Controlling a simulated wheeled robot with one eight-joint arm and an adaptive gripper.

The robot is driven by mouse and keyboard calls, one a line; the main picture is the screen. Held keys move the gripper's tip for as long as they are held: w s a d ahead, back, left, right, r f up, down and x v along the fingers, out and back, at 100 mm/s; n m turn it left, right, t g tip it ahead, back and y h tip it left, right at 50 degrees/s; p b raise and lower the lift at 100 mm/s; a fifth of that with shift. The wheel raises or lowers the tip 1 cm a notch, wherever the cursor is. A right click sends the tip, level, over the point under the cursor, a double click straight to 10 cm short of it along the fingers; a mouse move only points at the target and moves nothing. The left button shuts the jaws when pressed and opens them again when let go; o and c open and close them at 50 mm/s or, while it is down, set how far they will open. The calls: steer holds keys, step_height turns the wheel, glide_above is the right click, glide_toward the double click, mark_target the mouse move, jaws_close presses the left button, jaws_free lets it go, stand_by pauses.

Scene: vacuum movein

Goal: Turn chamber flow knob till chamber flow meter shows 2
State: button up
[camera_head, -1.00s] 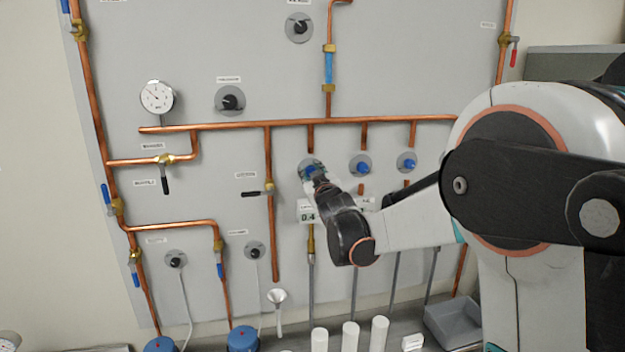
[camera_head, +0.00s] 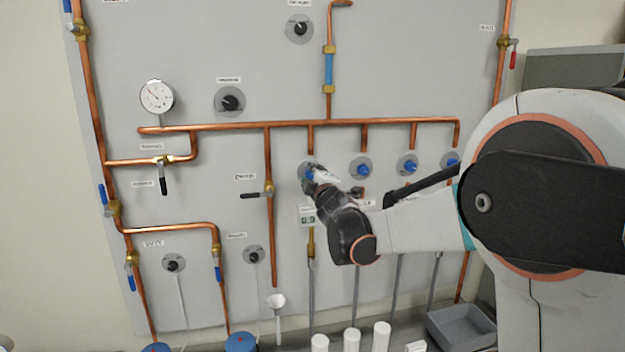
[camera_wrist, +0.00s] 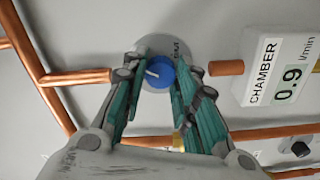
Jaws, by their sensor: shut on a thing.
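The chamber flow knob (camera_wrist: 156,73) is blue with a white mark, on a round grey plate. It also shows in the head view (camera_head: 308,174), partly behind my gripper. My gripper (camera_wrist: 157,77) is shut on the knob, with one teal finger on each side. The chamber flow meter (camera_wrist: 276,70) is a white box labelled CHAMBER, beside the knob in the wrist view, and reads 0.9 l/min. In the head view the meter (camera_head: 307,217) sits below the knob, and its digits are small.
Similar blue knobs (camera_head: 361,168) stand in a row to the right. Copper pipes (camera_head: 270,230) and a black-handled valve (camera_head: 256,194) are left of my gripper. White cylinders (camera_head: 351,340) and a grey tray (camera_head: 460,326) are below.

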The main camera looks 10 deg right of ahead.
steer(key=shift+n, duration=0.8)
steer(key=o, duration=1.1)
steer(key=shift+a, duration=0.1)
steer(key=s, duration=1.2)
steer(key=shift+s, duration=0.1)
